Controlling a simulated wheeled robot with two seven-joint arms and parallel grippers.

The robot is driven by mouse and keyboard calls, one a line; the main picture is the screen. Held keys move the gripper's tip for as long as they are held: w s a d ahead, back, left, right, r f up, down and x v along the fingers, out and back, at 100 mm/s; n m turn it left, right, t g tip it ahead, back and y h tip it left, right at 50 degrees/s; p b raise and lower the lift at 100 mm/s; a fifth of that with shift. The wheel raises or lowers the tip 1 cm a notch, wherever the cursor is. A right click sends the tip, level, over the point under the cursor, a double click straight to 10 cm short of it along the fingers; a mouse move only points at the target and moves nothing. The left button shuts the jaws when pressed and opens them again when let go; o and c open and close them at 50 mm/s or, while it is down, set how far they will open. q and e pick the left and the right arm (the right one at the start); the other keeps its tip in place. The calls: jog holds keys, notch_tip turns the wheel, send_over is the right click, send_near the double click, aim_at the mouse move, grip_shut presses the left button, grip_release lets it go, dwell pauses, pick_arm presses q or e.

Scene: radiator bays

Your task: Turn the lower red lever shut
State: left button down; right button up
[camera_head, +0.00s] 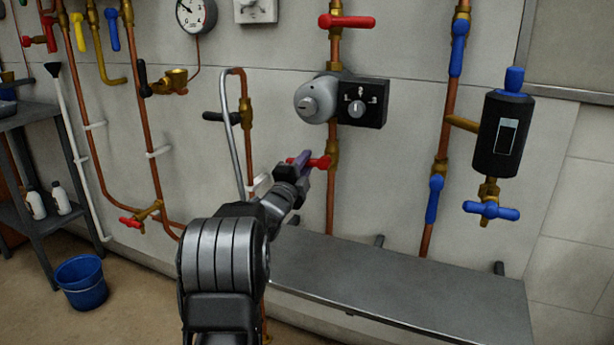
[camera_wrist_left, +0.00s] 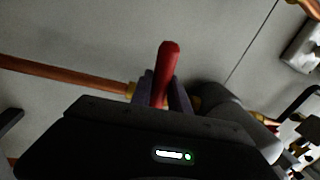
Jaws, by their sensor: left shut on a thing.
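The lower red lever (camera_head: 321,162) sits on a brass valve on the middle copper pipe, below the grey pump. It lies crosswise to the pipe. My left gripper (camera_head: 303,160) reaches it from the lower left and is shut on it, hiding part of the handle. In the left wrist view the red lever (camera_wrist_left: 168,68) stands up between the two fingers (camera_wrist_left: 160,90), across the copper pipe (camera_wrist_left: 65,75). The upper red lever (camera_head: 350,21) is above the pump, also crosswise. My right gripper is in neither view.
The grey pump (camera_head: 317,99) and black control box (camera_head: 364,102) are just above the lever. A grey bench (camera_head: 400,290) stands below. A bent grey tube (camera_head: 236,130) and black lever (camera_head: 221,117) are to the left. Blue valves (camera_head: 434,198) are to the right.

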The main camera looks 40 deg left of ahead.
pick_arm(q)
jog(key=shift+r+m+h+b, duration=0.35)
jog(key=shift+m+b, duration=0.1)
jog(key=shift+m, duration=0.65)
jog(key=c, duration=1.3)
grip_release()
jog(key=shift+o, duration=0.2)
jog(key=v, duration=0.7)
jog(key=shift+s+f+p, duration=0.15)
jog(key=shift+s+p, duration=0.2)
jog(key=shift+p, duration=0.1)
jog(key=shift+d, duration=0.1)
